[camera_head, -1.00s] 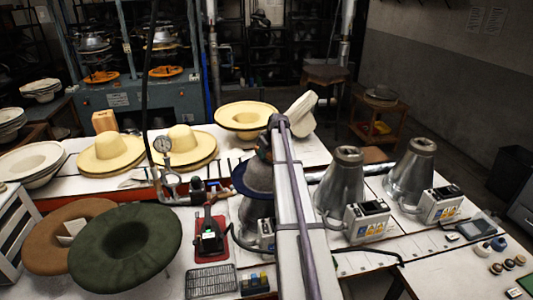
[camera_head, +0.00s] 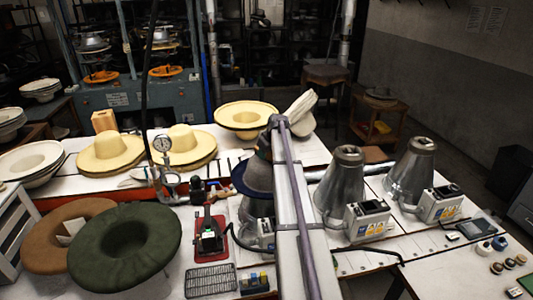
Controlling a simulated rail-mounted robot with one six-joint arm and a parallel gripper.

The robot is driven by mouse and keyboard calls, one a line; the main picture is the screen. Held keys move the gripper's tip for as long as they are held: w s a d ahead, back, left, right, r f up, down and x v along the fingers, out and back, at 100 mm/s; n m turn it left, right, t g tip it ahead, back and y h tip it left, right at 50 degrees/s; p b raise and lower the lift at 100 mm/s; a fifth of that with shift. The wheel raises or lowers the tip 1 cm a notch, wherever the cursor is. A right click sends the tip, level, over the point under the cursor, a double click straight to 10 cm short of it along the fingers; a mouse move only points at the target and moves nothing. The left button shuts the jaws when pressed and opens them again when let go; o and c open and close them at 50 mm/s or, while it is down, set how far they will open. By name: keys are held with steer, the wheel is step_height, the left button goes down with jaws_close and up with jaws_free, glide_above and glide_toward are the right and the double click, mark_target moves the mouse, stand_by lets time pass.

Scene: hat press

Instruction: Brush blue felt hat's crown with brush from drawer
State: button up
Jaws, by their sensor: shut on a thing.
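The blue felt hat (camera_head: 242,182) sits on a metal cone stand (camera_head: 251,210) left of my arm, with its dark blue brim and greyish crown partly showing. My arm covers the right part of the hat. My gripper (camera_head: 264,149) is at the top of the crown, mostly hidden by my own arm. It is shut on the brush, of which too little shows to make out its shape. I cannot tell whether the bristles touch the felt.
Two bare metal cones (camera_head: 342,184) with control boxes stand right of my arm. A green hat (camera_head: 150,235) and a brown hat (camera_head: 50,230) lie at the left front. Cream hats (camera_head: 183,143) stand behind. A red-based device (camera_head: 207,238) is near the blue hat.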

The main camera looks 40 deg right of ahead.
steer(key=shift+f, duration=0.15)
steer(key=shift+a, duration=0.15)
steer(key=shift+a, duration=0.9)
steer(key=shift+d, duration=2.05)
steer(key=shift+a, duration=0.1)
steer(key=shift+a, duration=1.95)
